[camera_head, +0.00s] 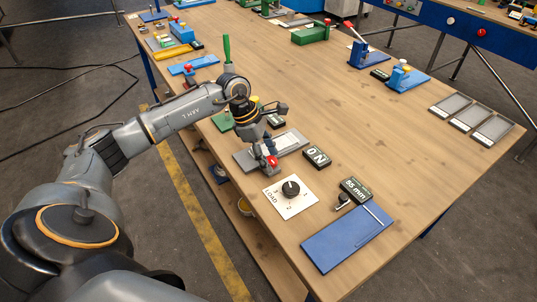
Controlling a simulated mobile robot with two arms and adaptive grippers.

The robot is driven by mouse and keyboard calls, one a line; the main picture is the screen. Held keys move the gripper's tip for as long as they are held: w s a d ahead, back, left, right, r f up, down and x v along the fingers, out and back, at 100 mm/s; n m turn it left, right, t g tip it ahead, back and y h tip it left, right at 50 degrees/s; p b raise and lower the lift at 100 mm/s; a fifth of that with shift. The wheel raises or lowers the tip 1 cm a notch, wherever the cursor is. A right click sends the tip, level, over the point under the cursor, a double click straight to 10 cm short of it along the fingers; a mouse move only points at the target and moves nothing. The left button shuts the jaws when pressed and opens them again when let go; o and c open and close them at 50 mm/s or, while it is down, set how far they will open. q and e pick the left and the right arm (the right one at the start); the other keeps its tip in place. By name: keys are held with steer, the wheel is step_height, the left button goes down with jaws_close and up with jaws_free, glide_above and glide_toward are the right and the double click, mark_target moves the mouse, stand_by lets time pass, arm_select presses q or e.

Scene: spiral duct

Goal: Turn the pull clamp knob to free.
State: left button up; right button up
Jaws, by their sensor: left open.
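A black round knob (290,188) sits on a white square plate (302,203) with printed marks; one reads like LOAD, and the others look like small numbers. The exact direction of its pointer is too small to tell. My left gripper (270,131) is open, behind and to the left of this knob and apart from it. It hangs over a grey plate (292,141), partly hiding it. A red-topped part (271,161) shows close to one finger; I cannot tell whether they touch. My right gripper is not in view.
A dark ON block (317,157) and a 65 mm block (356,189) stand near the dial. A blue plate (345,240) lies at the front. A green-handled tool (227,50) stands behind my arm. Grey trays (470,118) lie right. The table's middle is clear.

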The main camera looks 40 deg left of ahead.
arm_select(q)
steer(key=c, duration=1.1)
steer(key=shift+c, duration=0.2)
steer(key=shift+n, duration=0.3)
steer(key=n+b, duration=0.1)
steer(key=n, duration=0.1)
steer(key=n+t+y+b, duration=0.1)
steer(key=n+b, duration=0.1)
steer(key=shift+s+d+f+n+t, duration=0.1)
steer(key=shift+s+d+n+t, duration=0.05)
steer(key=shift+n+t, duration=0.15)
steer(key=n+y+b, duration=0.1)
steer(key=n, duration=0.1)
steer(key=n+t+b, duration=0.1)
steer(key=n, duration=0.1)
steer(key=shift+d+y+b, duration=0.15)
steer(key=shift+y+b, duration=0.15)
steer(key=shift+y, duration=0.1)
steer(key=n+b, duration=0.1)
steer(key=n, duration=0.1)
steer(key=n+y+b, duration=0.1)
steer(key=n, duration=0.2)
steer(key=shift+d+y+b, duration=0.15)
steer(key=shift+y+b, duration=0.15)
steer(key=shift+d+n+y+b, duration=0.1)
steer(key=shift+n+y+b, duration=0.7)
steer(key=shift+n, duration=1.1)
